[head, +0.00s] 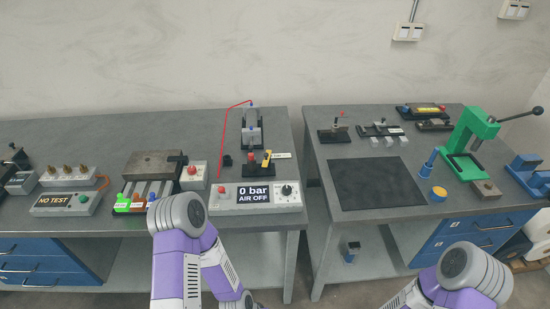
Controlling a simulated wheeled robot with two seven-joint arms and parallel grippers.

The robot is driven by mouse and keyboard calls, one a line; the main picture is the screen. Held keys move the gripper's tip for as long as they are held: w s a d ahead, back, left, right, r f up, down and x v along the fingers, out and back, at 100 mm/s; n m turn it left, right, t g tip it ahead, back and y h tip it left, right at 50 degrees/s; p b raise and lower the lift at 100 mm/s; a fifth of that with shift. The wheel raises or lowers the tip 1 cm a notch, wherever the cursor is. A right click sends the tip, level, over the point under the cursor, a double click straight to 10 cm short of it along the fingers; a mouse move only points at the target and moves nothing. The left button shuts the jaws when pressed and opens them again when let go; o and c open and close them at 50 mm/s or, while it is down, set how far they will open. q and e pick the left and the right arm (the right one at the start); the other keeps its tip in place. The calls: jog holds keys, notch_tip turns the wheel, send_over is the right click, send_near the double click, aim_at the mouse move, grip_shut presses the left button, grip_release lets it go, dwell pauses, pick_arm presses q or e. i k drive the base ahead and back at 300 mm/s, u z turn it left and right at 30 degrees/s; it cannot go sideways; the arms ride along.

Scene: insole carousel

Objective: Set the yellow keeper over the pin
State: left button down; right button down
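A small yellow piece (267,159) stands upright on a small black block (253,167) with a red part and a white label, on the left bench behind the air panel. It may be the keeper; at this size I cannot be sure. A yellow bar (429,109) lies in a black fixture at the back of the right bench, and a yellow-topped round part (439,193) sits near its front. I cannot pick out the pin. Only purple and grey links of my arms show at the bottom; neither gripper is in view.
The air panel (255,197) reads "0 bar AIR OFF". A green press (470,141) and a bare black mat (377,183) are on the right bench. A gap separates the benches.

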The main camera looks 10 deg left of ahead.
aim_at(267, 155)
jog(key=k, duration=0.7)
jog(key=z, duration=0.6)
jog(key=i, duration=1.25)
jog(key=u, duration=0.7)
